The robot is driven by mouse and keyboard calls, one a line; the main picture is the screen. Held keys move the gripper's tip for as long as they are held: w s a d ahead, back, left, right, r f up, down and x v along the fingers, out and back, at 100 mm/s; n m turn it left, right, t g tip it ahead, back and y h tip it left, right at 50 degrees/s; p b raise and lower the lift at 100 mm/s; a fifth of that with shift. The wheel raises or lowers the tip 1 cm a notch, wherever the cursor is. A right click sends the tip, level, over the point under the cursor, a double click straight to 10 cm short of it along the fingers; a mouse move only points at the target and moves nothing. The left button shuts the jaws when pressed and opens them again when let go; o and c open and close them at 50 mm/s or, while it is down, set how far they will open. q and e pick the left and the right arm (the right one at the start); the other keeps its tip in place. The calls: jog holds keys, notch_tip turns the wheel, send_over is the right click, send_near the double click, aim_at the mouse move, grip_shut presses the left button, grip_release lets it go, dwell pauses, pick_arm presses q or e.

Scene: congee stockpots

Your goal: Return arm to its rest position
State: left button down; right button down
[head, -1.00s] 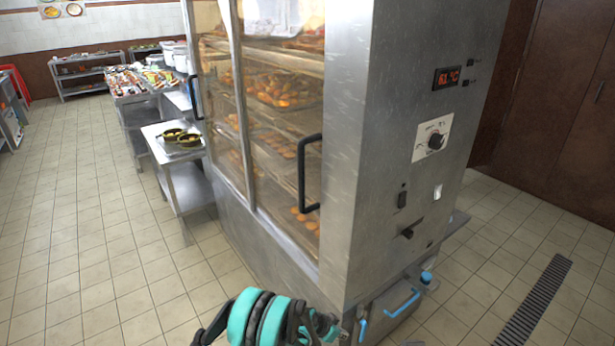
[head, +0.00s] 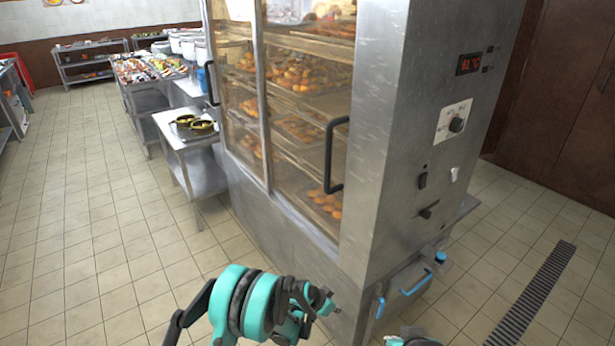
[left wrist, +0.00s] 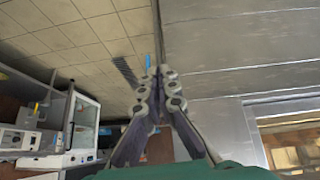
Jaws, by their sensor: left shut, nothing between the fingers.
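My left arm, teal and black, comes up from the bottom of the head view. Its gripper (head: 328,303) is low in front of the steel cabinet's lower body; I cannot tell if it touches. In the left wrist view the two grey fingers (left wrist: 158,74) meet at their tips, shut with nothing between them. A small teal and grey part at the bottom edge of the head view may be of my right arm; no right fingers show.
A tall steel heated cabinet (head: 385,150) with glass doors and a black handle (head: 331,160) stands close ahead. A low steel table (head: 176,140) holds yellow-black pans (head: 193,126). A floor drain (head: 535,295) runs at the right. Tiled floor (head: 75,240) is open at the left.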

pick_arm(q)
jog(key=s+a+r+n+t+y, duration=0.1)
jog(key=s+a+r, duration=0.1)
jog(key=a+r, duration=0.45)
jog(key=s+a+r+n+y, duration=0.1)
jog(key=s+a+r+n, duration=0.15)
jog(key=r, duration=0.65)
jog(key=s+a+r+n+t, duration=0.1)
jog(key=s+a+r, duration=0.1)
jog(key=a+r, duration=0.4)
jog(key=s+a+r+n+y, duration=0.2)
jog(key=s+a+r, duration=0.2)
jog(key=s, duration=0.6)
jog(key=s+a+r+n+t+y, duration=0.1)
jog(key=s+a+r+n, duration=0.2)
jog(key=s+a, duration=0.5)
jog(key=shift+s+a+r+y, duration=0.15)
jog(key=shift+s+r+y, duration=0.25)
jog(key=shift+s, duration=0.75)
